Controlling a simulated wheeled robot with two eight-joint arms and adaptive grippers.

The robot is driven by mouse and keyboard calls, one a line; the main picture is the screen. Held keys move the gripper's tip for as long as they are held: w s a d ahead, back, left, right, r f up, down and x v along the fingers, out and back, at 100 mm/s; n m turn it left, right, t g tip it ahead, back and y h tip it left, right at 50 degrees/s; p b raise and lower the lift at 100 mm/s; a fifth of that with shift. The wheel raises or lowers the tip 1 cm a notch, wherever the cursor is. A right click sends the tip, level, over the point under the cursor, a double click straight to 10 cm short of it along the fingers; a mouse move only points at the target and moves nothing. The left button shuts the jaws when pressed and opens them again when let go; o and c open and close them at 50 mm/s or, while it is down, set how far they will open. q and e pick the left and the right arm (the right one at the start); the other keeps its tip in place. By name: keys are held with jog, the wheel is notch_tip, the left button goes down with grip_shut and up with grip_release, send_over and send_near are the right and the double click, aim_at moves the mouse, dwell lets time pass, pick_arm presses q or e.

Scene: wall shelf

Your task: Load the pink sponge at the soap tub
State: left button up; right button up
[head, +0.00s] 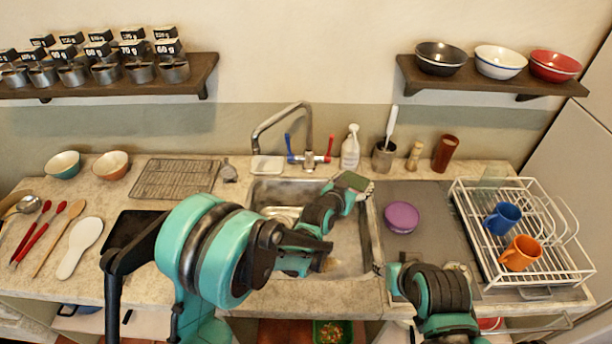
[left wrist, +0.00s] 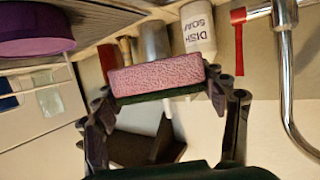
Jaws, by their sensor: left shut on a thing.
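The pink sponge (left wrist: 158,80) sits across the fingers of my left gripper (left wrist: 165,105) in the left wrist view, with a dark green layer along one side. In the head view my left gripper (head: 345,192) is over the right side of the sink, and the sponge (head: 352,181) shows its green face. A round purple tub (head: 401,217), which looks like the soap tub, stands on the grey mat right of the sink, apart from the sponge. It also shows in the left wrist view (left wrist: 35,30). My right gripper (head: 385,270) is low at the sink's front right corner; its fingers are unclear.
The faucet (head: 309,150), dish soap bottle (head: 350,147), brush holder (head: 383,156) and brown cup (head: 445,153) line the back. A white dish rack (head: 470,215) with a blue mug (head: 502,218) and an orange mug (head: 521,253) stands right. Bare grey mat (head: 425,245) surrounds the tub.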

aim_at(402, 215)
pick_arm(q)
jog(key=s+d+m+h, duration=0.1)
jog(key=s+d, duration=0.1)
jog(key=d, duration=0.3)
jog(key=s+d+r+m+g+h+p, duration=0.1)
jog(key=d, duration=0.4)
jog(key=s+d+m+g+h, duration=0.1)
jog(key=s+d, duration=0.1)
jog(key=d, duration=0.3)
jog(key=shift+s+d+r+p, duration=0.15)
jog(key=shift+s+r+p, duration=0.1)
jog(key=shift+s+p, duration=0.1)
jog(key=shift+d+f, duration=0.1)
jog(key=shift+f+b, duration=1.7)
jog(key=shift+f, duration=1.2)
jog(key=shift+f+b, duration=0.45)
jog(key=shift+f, duration=0.05)
jog(key=shift+r+p, duration=1.9)
jog(key=shift+r, duration=1.65)
